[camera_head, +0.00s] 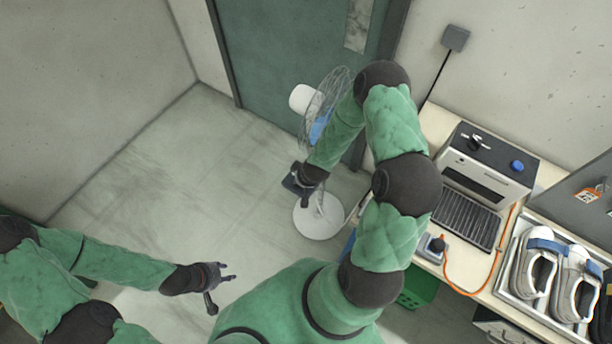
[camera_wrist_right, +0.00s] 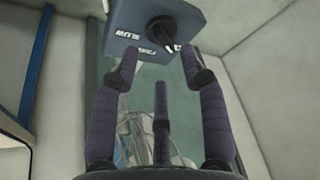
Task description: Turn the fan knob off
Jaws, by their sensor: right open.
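A pedestal fan with a wire cage (camera_head: 336,88), a white motor housing (camera_head: 302,98) and a round white base (camera_head: 318,222) stands on the floor. A dark control box (camera_head: 290,186) is beside my right gripper (camera_head: 306,190) in the head view. In the right wrist view, a blue-grey box (camera_wrist_right: 205,18) with white lettering carries a black fan knob (camera_wrist_right: 165,32). The knob is just beyond the spread fingertips of my right gripper (camera_wrist_right: 160,62), which is open and empty. My left gripper (camera_head: 222,284) hangs empty over the floor with its fingers apart.
A workbench on the right holds a grey machine (camera_head: 502,160) with another black knob and a blue button. A tray (camera_head: 510,282) holds white shoes (camera_head: 537,272). A green crate (camera_head: 418,290) is under the bench. Floor at the left is clear.

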